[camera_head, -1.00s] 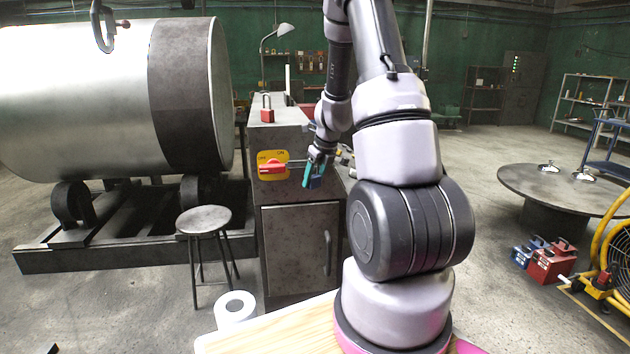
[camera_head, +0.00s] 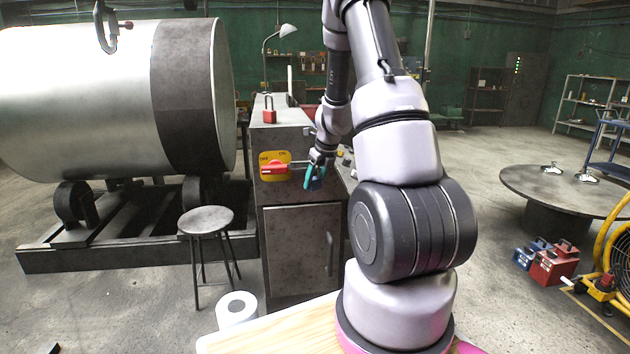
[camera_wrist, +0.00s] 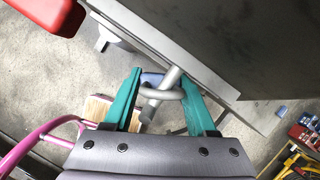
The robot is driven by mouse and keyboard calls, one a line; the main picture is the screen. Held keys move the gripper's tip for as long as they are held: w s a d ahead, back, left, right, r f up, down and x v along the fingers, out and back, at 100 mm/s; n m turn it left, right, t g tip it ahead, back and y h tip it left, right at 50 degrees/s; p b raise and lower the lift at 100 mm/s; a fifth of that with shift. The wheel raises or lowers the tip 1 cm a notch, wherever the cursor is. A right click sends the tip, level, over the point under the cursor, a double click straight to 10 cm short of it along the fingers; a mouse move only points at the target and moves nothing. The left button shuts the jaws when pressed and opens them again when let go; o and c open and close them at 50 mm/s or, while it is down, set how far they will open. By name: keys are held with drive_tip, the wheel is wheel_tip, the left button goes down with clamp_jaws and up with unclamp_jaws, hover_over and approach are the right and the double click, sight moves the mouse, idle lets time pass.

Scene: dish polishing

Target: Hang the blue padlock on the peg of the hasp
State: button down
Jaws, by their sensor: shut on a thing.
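My gripper (camera_wrist: 160,92) has teal fingers and is shut on the blue padlock (camera_wrist: 151,79). In the wrist view its grey shackle (camera_wrist: 160,95) shows between the fingers, with only a bit of the blue body visible. A short grey peg (camera_wrist: 172,77) crosses the shackle loop; it appears to pass through it, but I cannot tell how deep. In the head view my gripper (camera_head: 318,168) and the blue padlock (camera_head: 316,184) are small, at the cabinet's front, right of the red handle (camera_head: 274,169) on its yellow plate (camera_head: 265,157).
A grey cabinet (camera_head: 300,250) stands under the hasp. A red padlock (camera_head: 269,112) stands on its top. A stool (camera_head: 205,220) and a white roll (camera_head: 236,307) are in front to the left. A large metal drum (camera_head: 80,100) is further left.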

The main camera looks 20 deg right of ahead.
drive_tip(key=shift+c, duration=0.6)
unclamp_jaws()
drive_tip(key=shift+d, duration=0.1)
drive_tip(key=shift+r, duration=0.15)
